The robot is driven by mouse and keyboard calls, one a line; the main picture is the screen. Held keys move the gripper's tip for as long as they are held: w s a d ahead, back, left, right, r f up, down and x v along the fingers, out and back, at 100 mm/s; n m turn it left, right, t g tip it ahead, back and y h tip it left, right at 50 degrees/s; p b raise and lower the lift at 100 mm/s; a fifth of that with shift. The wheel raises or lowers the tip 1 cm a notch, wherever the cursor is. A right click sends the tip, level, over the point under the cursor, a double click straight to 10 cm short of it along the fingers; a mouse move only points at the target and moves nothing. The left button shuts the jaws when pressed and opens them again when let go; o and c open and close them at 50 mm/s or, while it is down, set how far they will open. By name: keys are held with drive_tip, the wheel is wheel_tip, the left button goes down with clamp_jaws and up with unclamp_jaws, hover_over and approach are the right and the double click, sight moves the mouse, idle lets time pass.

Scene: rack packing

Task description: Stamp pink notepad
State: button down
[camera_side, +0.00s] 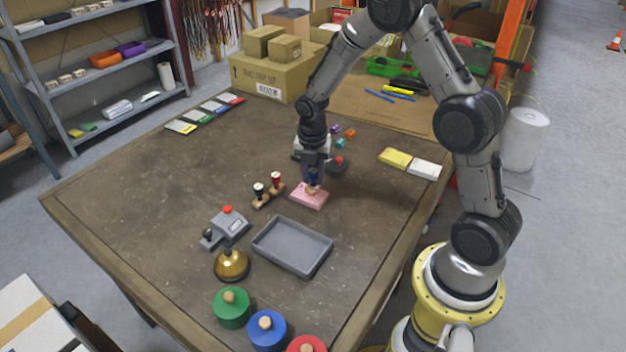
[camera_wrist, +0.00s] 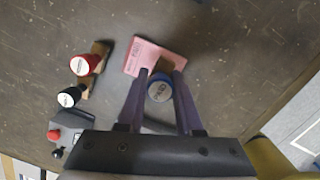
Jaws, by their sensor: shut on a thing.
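The pink notepad (camera_side: 309,197) lies flat on the table, below my gripper (camera_side: 313,183); it also shows in the wrist view (camera_wrist: 150,55). My gripper is shut on a stamp with a round blue top (camera_wrist: 159,89). The stamp is over the pad's near edge in the wrist view. I cannot tell whether its underside touches the pad. In the wrist view, a red-topped stamp (camera_wrist: 84,64) and a black-topped stamp (camera_wrist: 69,97) stand on a wooden holder to the left; the holder (camera_side: 268,197) also shows in the side view.
A grey tray (camera_side: 292,262), a brass bell (camera_side: 231,265) and a grey device with a red button (camera_side: 226,228) stand nearer the side camera. Yellow and white notepads (camera_side: 410,163) lie right of my gripper. The table's left half is mostly clear.

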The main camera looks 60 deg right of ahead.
drive_tip(key=shift+r, duration=2.5)
